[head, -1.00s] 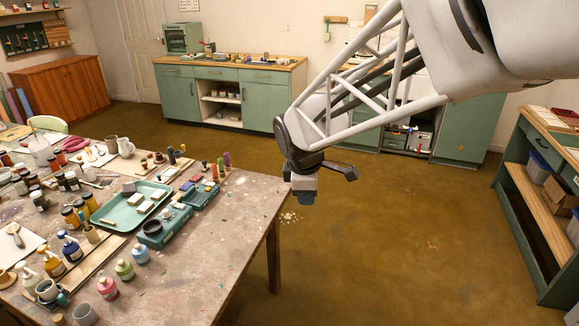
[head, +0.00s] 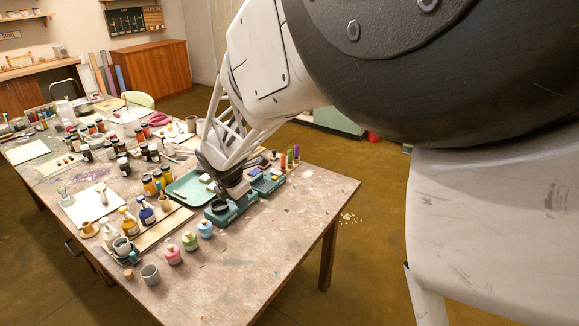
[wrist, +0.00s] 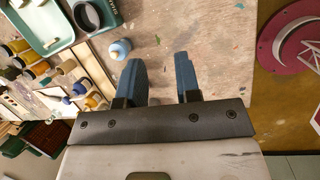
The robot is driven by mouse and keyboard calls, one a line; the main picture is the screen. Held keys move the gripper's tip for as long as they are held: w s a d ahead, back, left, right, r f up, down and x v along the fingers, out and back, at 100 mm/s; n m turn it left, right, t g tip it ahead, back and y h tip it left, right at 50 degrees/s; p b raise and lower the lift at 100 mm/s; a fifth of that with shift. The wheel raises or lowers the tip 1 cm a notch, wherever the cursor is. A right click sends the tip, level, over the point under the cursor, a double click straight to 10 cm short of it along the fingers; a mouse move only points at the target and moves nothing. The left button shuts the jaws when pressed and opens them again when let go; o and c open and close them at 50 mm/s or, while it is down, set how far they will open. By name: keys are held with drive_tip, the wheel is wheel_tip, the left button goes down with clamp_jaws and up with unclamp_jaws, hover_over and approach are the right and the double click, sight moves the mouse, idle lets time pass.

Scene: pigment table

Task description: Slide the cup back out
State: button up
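Several cups show in the head view. A grey cup (head: 150,274) stands upright near the table's front left edge. Another grey cup (head: 122,246) stands beside a small teal piece. A dark round vessel (head: 218,207) sits in a small teal tray; its open rim shows in the wrist view (wrist: 86,16). I cannot tell which one is the task's cup. My gripper (head: 238,190) is over the table by the teal trays. In the wrist view my gripper's (wrist: 160,68) two blue fingers are apart, with only bare tabletop visible between them.
Pink, green and light blue bottles (head: 205,228) stand in a row near the gripper. A teal tray (head: 180,190) holds small pieces. Jars crowd the table's left. The table's right front (head: 290,230) is mostly clear.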

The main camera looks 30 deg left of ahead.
drive_tip(key=s+a+f+n, duration=0.5)
drive_tip(key=s+a+n, duration=0.1)
drive_tip(key=s+a, duration=0.65)
drive_tip(key=n+y, duration=0.2)
drive_tip(key=n, duration=0.3)
approach(132, 254)
drive_tip(key=shift+w+a+f, duration=0.25)
drive_tip(key=shift+a+f, duration=0.05)
drive_tip(key=shift+a, duration=0.05)
drive_tip(key=shift+f, duration=0.1)
drive_tip(key=shift+x, duration=3.8)
drive_tip(key=shift+d, duration=0.1)
drive_tip(key=shift+c, duration=0.3)
drive_tip(key=shift+s, duration=0.1)
clamp_jaws()
